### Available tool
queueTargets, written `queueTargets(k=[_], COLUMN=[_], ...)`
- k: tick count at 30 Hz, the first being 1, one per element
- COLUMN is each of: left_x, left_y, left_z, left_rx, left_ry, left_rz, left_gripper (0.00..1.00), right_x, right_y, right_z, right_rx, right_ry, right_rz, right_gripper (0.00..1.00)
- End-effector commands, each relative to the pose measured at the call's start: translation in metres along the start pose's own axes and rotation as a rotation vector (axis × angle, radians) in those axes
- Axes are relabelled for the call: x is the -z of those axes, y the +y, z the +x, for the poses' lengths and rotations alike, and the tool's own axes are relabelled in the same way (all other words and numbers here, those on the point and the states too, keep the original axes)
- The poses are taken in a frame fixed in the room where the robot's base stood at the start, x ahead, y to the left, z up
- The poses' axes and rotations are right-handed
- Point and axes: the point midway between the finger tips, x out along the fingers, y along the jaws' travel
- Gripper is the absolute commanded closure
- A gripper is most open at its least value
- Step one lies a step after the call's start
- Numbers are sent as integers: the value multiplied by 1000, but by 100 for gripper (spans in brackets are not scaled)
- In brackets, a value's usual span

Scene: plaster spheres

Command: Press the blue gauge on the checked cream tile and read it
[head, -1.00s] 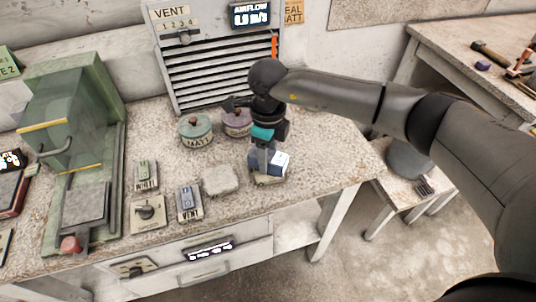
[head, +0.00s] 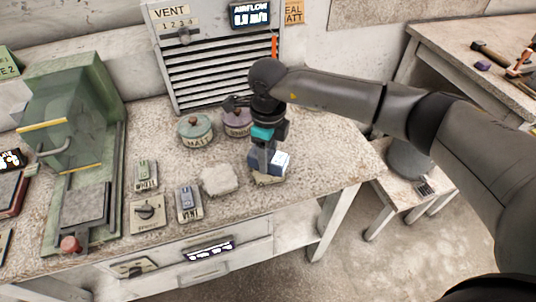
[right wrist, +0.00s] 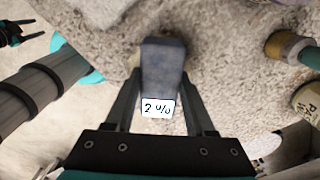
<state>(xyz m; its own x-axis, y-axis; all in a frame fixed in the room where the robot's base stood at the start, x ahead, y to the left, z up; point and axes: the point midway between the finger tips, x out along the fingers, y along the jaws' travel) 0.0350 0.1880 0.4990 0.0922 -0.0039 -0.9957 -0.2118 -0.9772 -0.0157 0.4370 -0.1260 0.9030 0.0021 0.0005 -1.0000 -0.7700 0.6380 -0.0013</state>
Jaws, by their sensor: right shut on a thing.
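The blue gauge (head: 261,162) is a small block with a pale face, low at the right end of the bench. My right gripper (head: 267,155) is shut on it from above. In the right wrist view, the gauge (right wrist: 162,70) sits between the two fingers and its white display (right wrist: 158,108) appears to read 2 %. A cream tile (head: 270,179) shows just below the gauge, mostly hidden by it. Its checked marking is too small to make out, and I cannot tell whether the gauge is pressed on it.
A rough pale slab (head: 220,180) lies just left of the gauge. A teal-lidded jar (head: 196,131) and a purple jar (head: 237,122) stand behind. The bench's front edge is close to the gauge.

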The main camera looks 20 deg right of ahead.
Motion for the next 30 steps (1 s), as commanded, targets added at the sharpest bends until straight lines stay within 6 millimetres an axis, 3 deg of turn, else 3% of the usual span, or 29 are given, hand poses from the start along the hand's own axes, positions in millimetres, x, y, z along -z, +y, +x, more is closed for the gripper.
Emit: queueTargets(k=[30], left_x=[4], left_y=[-1], left_z=[-50], left_rx=[0], left_ry=[0], left_rz=[2], left_gripper=[50], right_x=[0], right_y=[0], right_z=[-71], right_rx=[0], right_ry=[1], right_rz=[0], right_gripper=[97])
